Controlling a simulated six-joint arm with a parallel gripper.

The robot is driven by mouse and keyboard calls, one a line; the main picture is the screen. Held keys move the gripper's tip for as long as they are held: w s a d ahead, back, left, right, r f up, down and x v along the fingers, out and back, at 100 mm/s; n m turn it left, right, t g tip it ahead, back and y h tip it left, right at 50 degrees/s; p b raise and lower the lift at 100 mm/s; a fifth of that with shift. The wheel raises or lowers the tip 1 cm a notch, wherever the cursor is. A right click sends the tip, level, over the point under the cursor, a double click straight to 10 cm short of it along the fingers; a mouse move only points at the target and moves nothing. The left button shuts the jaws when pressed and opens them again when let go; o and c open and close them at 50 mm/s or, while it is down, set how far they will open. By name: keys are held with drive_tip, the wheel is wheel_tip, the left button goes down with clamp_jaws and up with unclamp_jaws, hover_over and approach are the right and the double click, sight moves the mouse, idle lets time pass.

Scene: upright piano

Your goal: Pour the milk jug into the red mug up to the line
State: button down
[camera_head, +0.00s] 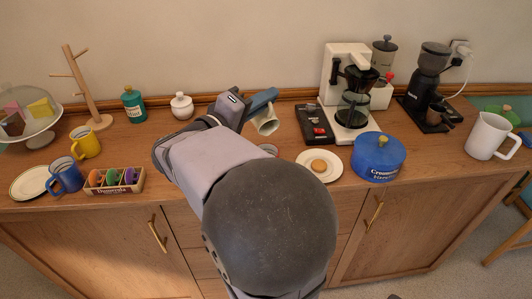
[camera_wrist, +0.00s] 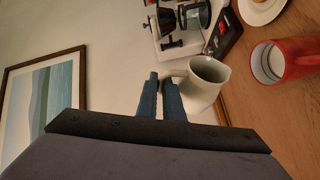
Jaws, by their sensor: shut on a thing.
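My gripper (camera_head: 262,103) is shut on the cream milk jug (camera_head: 266,122), and the blue fingers (camera_wrist: 165,95) meet at its handle. The jug, also in the wrist view (camera_wrist: 205,88), is held above the counter and tilted well over. No stream shows from its mouth. The red mug (camera_wrist: 292,58) stands upright on the counter, below the jug and apart from it. A pale disc shows inside it; I cannot tell the level against a line. In the head view my arm hides most of the mug, with only its rim (camera_head: 268,148) showing.
A plate with a biscuit (camera_head: 320,165), a blue pot (camera_head: 378,157), a dark box (camera_head: 315,124) and a coffee maker (camera_head: 347,100) stand right of the mug. A white pitcher (camera_head: 488,136) is far right. Yellow (camera_head: 85,142) and blue (camera_head: 66,175) mugs stand left.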

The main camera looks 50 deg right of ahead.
drive_tip(key=shift+s+a+f+m+h+b, duration=0.1)
drive_tip(key=shift+s+a+m+h+b, duration=0.2)
drive_tip(key=shift+b, duration=1.1)
drive_tip(key=shift+s+r+m+h+b, duration=0.1)
drive_tip(key=shift+s+m+b, duration=0.3)
drive_tip(key=shift+b, duration=1)
drive_tip(key=shift+s+a+f+m+h+b, duration=0.1)
drive_tip(key=shift+s+a+m+h+b, duration=0.2)
drive_tip(key=shift+b, duration=1.1)
drive_tip(key=shift+s+f+m+b, duration=0.1)
drive_tip(key=shift+s+m+b, duration=0.25)
drive_tip(key=shift+b, duration=0.25)
drive_tip(key=shift+s+a+f+m+h+p, duration=0.2)
drive_tip(key=shift+s+a+m+h+p, duration=0.15)
drive_tip(key=shift+s+m+p, duration=0.45)
idle(2.4)
